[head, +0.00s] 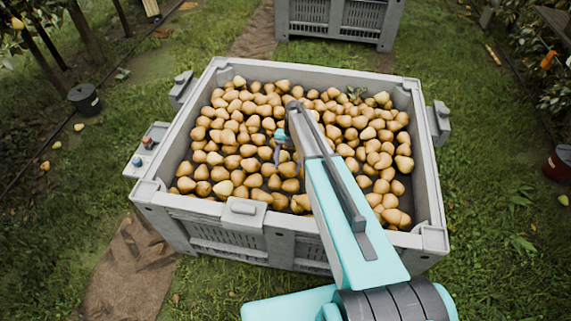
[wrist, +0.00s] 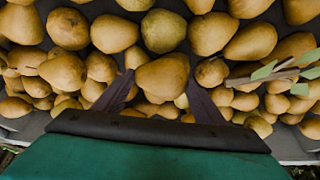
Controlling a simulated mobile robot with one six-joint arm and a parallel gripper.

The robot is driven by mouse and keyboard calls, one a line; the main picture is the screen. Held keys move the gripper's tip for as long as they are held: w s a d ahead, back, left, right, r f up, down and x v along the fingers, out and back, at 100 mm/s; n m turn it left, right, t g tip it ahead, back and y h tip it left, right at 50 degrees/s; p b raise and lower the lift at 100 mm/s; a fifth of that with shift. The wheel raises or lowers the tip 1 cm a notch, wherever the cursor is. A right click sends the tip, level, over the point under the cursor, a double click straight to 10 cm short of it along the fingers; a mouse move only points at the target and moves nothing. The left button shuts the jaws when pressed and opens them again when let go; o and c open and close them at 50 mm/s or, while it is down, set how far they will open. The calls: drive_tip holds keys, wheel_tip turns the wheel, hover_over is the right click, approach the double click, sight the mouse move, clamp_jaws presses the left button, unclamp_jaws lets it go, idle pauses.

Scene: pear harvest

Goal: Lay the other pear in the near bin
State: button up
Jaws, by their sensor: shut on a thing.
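The near bin (head: 200,214) is a large grey plastic crate, filled with many brownish-yellow pears. My arm reaches over its front wall, and my gripper (head: 279,150) points down over the middle of the pears. In the wrist view my gripper (wrist: 160,92) has its two dark fingers on either side of a golden-brown pear (wrist: 163,76), shut on it. This pear appears at or just above the pile; whether it touches the pears beneath cannot be told. In the head view it cannot be told apart from the pile.
A second grey bin (head: 340,36) stands on the grass behind. A leafy twig (wrist: 275,72) lies on the pears, towards the right of the wrist view. A black bucket (head: 85,99) stands at left, a red one (head: 558,164) at right. Grass surrounds the bin.

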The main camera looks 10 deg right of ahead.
drive_tip(key=o, duration=1.3)
drive_tip(key=shift+c, duration=0.2)
drive_tip(key=b+v, duration=0.2)
drive_tip(key=v, duration=1.1)
drive_tip(key=shift+w+r+b, duration=0.25)
drive_tip(key=shift+r+b, duration=0.05)
drive_tip(key=shift+b, duration=0.1)
drive_tip(key=shift+d, duration=0.1)
